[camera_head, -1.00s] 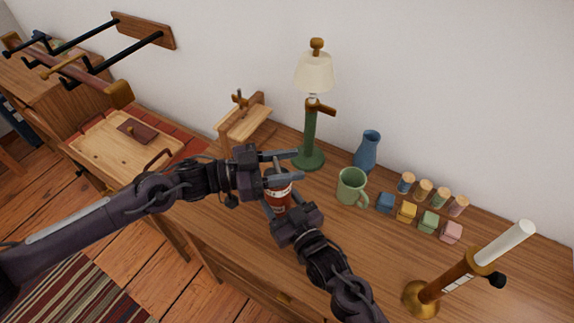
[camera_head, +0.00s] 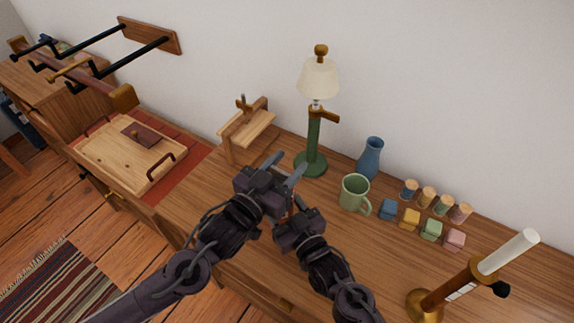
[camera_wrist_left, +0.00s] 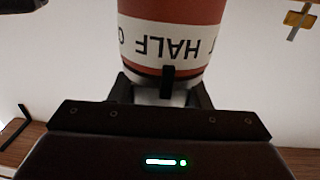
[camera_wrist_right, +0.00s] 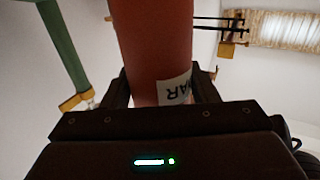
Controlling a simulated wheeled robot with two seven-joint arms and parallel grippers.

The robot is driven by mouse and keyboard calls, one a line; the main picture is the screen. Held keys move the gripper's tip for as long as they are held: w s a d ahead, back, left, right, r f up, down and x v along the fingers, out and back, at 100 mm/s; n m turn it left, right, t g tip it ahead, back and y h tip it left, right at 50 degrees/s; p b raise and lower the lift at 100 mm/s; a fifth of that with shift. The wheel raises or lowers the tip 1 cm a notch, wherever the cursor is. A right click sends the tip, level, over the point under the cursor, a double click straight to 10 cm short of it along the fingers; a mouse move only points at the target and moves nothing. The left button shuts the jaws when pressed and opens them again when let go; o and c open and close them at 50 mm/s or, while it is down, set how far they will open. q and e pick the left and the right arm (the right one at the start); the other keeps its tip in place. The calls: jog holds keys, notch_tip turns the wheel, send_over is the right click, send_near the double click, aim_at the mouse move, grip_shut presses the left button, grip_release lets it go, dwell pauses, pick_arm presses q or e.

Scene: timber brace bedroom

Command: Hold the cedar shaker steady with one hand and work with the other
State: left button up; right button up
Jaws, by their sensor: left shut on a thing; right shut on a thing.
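The cedar shaker is a red-brown cylinder with a white lettered label. It fills the upper middle of the left wrist view (camera_wrist_left: 172,12) and of the right wrist view (camera_wrist_right: 155,45). In the head view it is almost wholly hidden between my grippers. My left gripper (camera_head: 288,180) comes from above and left and is shut on its pale end beyond the label. My right gripper (camera_head: 292,208) comes from the front right and is shut on the red body. Letters on the label show upside down in the left wrist view.
A green lamp (camera_head: 313,145), green mug (camera_head: 354,192) and blue vase (camera_head: 370,158) stand behind. Several corked jars (camera_head: 426,197) and coloured blocks (camera_head: 410,218) lie right. A brass candlestick (camera_head: 455,290) stands front right. A tray (camera_head: 110,165) lies left.

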pick_arm(q)
jog(key=shift+a, duration=0.1)
pick_arm(e)
jog(key=shift+s+a, duration=0.1)
jog(key=shift+a, duration=0.1)
pick_arm(q)
jog(key=o, duration=1)
pick_arm(e)
jog(key=shift+d, duration=0.1)
pick_arm(q)
jog(key=shift+s+a, duration=0.15)
jog(key=v, duration=1.1)
jog(key=shift+s, duration=0.35)
pick_arm(e)
jog(key=o, duration=1.1)
